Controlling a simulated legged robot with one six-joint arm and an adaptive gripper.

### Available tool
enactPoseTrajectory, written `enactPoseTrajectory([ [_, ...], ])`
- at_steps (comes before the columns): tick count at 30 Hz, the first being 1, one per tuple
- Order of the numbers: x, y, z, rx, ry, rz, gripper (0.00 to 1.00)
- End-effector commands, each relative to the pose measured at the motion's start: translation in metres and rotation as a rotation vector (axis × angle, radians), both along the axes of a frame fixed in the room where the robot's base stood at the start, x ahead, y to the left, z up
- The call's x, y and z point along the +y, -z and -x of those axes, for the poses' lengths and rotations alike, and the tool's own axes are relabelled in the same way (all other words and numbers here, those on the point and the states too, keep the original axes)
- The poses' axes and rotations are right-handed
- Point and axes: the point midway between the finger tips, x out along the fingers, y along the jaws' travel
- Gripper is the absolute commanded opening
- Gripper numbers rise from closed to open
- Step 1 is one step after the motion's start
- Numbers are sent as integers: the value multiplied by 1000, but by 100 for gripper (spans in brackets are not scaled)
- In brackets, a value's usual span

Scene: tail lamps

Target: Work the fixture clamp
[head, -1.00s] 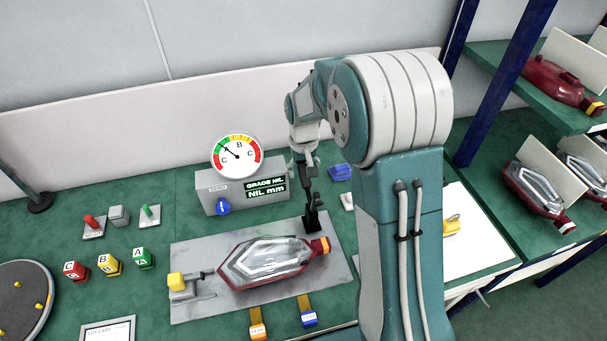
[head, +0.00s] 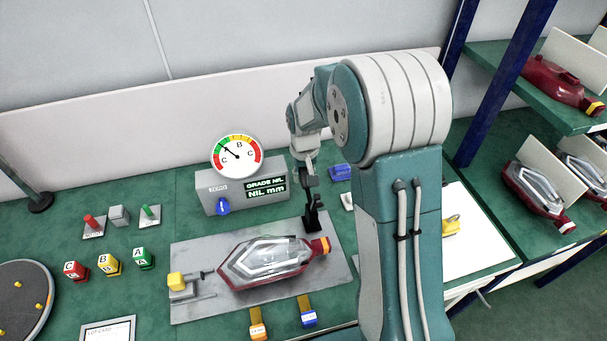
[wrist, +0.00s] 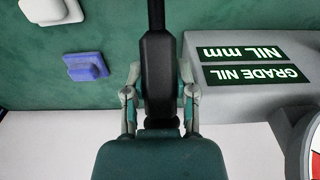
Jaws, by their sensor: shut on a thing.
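A grey fixture plate (head: 190,245) holds a red-rimmed tail lamp (head: 265,262) with a clear lens. A black upright part (head: 312,222) stands at the plate's back right edge, behind the lamp's orange-tipped end. My gripper (head: 308,182) is above this part, fingers down. In the wrist view, my gripper (wrist: 160,95) is shut on a black bar (wrist: 158,65) with a thin stem. Its join to the base is unclear.
The gauge box (head: 205,190) with a round dial (head: 237,156) stands close left of my gripper. A blue block (head: 341,171) lies to the right. Lettered blocks (head: 109,265) stand at left. Orange and blue tabs (head: 307,317) sit at the plate's front.

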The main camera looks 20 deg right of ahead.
Motion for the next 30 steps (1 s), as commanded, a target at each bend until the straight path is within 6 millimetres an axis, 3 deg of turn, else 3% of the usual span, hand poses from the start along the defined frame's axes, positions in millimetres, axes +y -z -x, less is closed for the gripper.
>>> enactPoseTrajectory([
  [9,1,-11,9,-182,0,-1,0],
  [22,1,-13,11,-214,0,-1,0],
  [23,1,-13,11,-213,0,-1,44],
  [24,1,-13,11,-213,0,-1,62],
  [25,1,-13,11,-213,0,-1,71],
  [30,0,-13,10,-215,0,0,71],
])
